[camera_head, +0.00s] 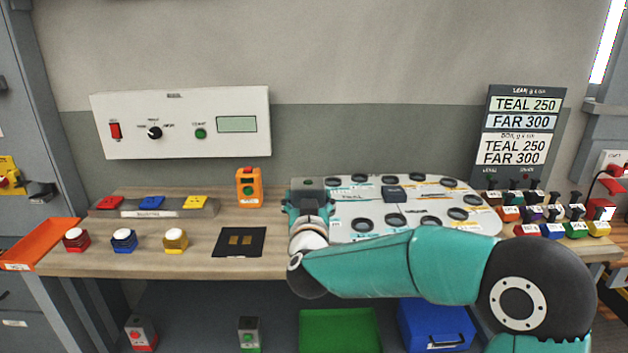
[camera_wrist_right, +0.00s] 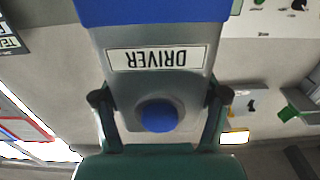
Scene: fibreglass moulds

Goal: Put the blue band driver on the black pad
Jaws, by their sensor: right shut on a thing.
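The blue band driver (camera_wrist_right: 158,82) fills the middle of the right wrist view: a grey body with a DRIVER label, a blue band and a round blue button. My right gripper (camera_wrist_right: 160,108) is shut on it, one finger on each side. In the head view my right gripper (camera_head: 309,205) is above the bench, left of the white plate; it largely hides whatever it holds there. The black pad (camera_head: 257,249), with two gold patches, lies flat and bare on the bench to the gripper's left. My left gripper is not in view.
The white plate with dark round holes (camera_head: 470,226) lies right of the gripper. An orange box (camera_head: 249,188) stands behind the pad. Red, blue and yellow buttons (camera_head: 124,241) are left of it. Several small coloured blocks (camera_head: 553,230) crowd the right end. My right arm crosses the bench front.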

